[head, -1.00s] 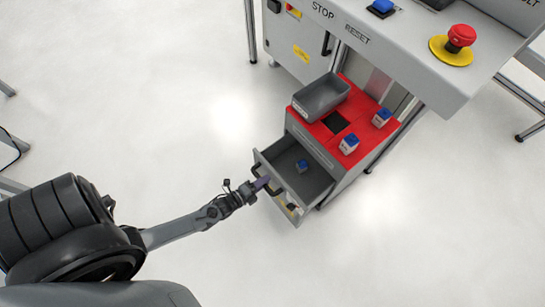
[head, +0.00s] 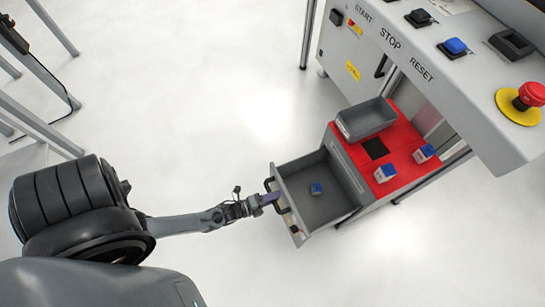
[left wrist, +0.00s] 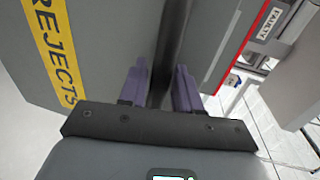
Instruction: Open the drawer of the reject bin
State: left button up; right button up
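The reject bin (head: 347,150) is a grey cabinet with a red top, at the right of the head view. Its grey drawer (head: 335,205) stands well out from the cabinet, with a small blue-and-white block (head: 316,188) inside. The dark drawer handle (head: 268,184) is on the drawer front. My left gripper (head: 270,199) is at this handle. In the left wrist view, its purple fingers (left wrist: 160,90) sit on either side of the dark handle bar (left wrist: 172,45), closed on it. A yellow REJECTS label (left wrist: 52,50) shows on the drawer front. My right gripper is out of view.
A grey tray (head: 366,120) and two blue-and-white blocks (head: 385,173) (head: 424,153) stand on the red top, around a dark square opening (head: 375,148). A control panel with a red emergency button (head: 530,95) overhangs at upper right. The floor in front of the drawer is clear.

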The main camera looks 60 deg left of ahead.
pick_arm(q)
jog(key=shift+o, duration=0.5)
jog(key=shift+s+r, duration=0.15)
jog(key=shift+s, duration=0.3)
jog(key=p+v, duration=0.3)
jog(key=v, duration=0.6)
jog(key=shift+s+a, duration=0.15)
jog(key=shift+s, duration=0.2)
jog(key=shift+r, duration=0.15)
